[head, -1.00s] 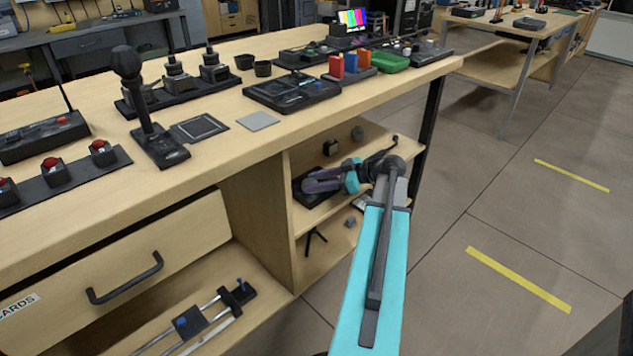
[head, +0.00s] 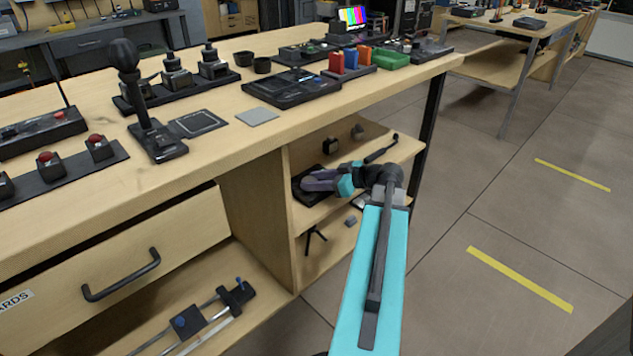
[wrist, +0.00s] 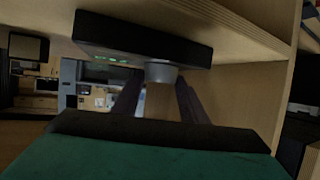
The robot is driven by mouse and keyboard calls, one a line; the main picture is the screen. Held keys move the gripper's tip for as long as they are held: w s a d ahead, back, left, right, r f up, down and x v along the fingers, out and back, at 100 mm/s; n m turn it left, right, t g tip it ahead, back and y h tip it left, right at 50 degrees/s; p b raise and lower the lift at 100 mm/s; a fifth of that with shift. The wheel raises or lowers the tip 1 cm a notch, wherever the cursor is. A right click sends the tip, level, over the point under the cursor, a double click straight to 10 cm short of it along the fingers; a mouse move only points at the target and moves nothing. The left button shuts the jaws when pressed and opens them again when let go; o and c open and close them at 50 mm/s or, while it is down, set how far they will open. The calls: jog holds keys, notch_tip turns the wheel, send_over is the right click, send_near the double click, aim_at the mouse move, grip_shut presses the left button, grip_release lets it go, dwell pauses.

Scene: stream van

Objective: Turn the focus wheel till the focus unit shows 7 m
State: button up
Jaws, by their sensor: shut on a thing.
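The focus unit (head: 306,195) is a dark box on the upper open shelf under the bench. In the wrist view it is a black box (wrist: 140,38) across the top, with a small lit green display (wrist: 112,58) that is too small and slanted to read. The focus wheel (wrist: 161,72) is a short grey round knob on the box's face. My gripper (wrist: 160,82) is shut on the wheel, with one dark purple finger on each side. In the head view my gripper (head: 318,181) is at the focus unit and hides its wheel.
The shelf board (head: 345,192) runs close around my gripper, with the bench top (head: 330,112) above it. Small items stand farther back on this shelf, and a small black tripod (head: 313,238) is on the lower shelf. The floor (head: 480,220) to the right is clear.

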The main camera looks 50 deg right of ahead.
dwell(0.4)
jog(key=o, duration=1)
jog(key=p+v, duration=0.2)
jog(key=v, duration=1.1)
jog(key=shift+s+r+p, duration=0.15)
jog(key=shift+s+p, duration=0.25)
jog(key=shift+s, duration=0.1)
